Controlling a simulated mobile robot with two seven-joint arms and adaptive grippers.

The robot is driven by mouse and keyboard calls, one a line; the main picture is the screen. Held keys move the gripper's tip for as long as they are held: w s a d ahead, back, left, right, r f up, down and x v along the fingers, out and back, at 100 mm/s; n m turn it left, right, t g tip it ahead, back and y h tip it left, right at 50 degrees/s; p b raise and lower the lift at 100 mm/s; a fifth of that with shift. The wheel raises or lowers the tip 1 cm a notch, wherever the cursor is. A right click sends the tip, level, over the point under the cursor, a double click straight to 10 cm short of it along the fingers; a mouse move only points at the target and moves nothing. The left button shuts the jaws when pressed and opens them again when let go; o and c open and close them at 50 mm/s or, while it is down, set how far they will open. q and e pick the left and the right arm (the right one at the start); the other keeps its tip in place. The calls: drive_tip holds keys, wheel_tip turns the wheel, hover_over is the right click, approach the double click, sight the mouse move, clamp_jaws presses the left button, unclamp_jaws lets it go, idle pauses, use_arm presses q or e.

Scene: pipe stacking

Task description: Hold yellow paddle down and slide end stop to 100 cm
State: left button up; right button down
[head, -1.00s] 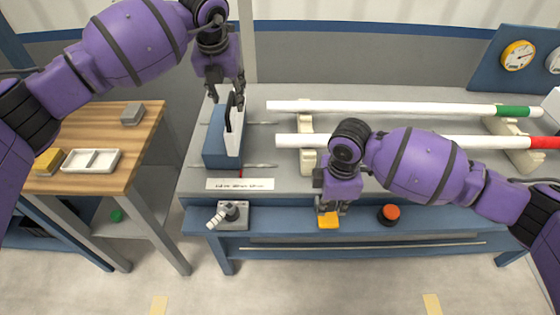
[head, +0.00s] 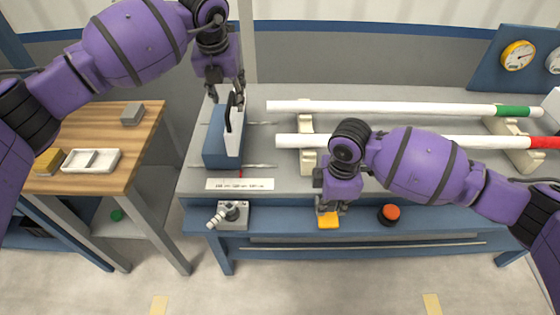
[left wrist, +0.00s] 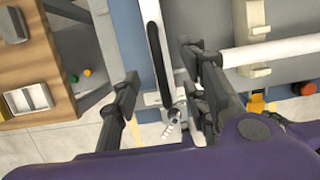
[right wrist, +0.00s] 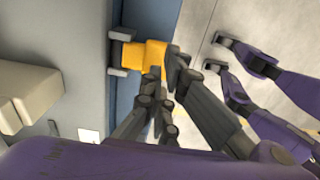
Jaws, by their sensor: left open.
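The end stop is a blue block (head: 214,150) with a white plate and an upright black handle (head: 231,112), on the left part of the bench. My left gripper (head: 227,98) is open above the block, with a finger on each side of the handle. The handle also shows between the spread fingers in the left wrist view (left wrist: 157,50). The yellow paddle (head: 328,222) is on the bench's front ledge. My right gripper (head: 330,208) is down at the paddle, its fingertips at the yellow surface (right wrist: 130,54); whether the fingers are fully closed is unclear.
A small printed scale label (head: 240,184) lies in front of the end stop. White pipes with green (head: 512,111) and red ends rest on cream supports to the right. A lever box (head: 232,214) and a red button (head: 390,212) flank the paddle. A wooden table (head: 110,150) stands left.

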sight(329, 220)
drive_tip(key=shift+f, duration=0.15)
drive_tip(key=shift+f, duration=2.55)
drive_tip(key=shift+s+f, duration=0.1)
drive_tip(key=shift+f, duration=0.15)
use_arm(q)
drive_tip(key=shift+f, duration=0.15)
drive_tip(key=shift+x, duration=2)
use_arm(e)
drive_tip(key=shift+s+f, duration=0.1)
drive_tip(key=shift+s, duration=0.05)
use_arm(q)
clamp_jaws()
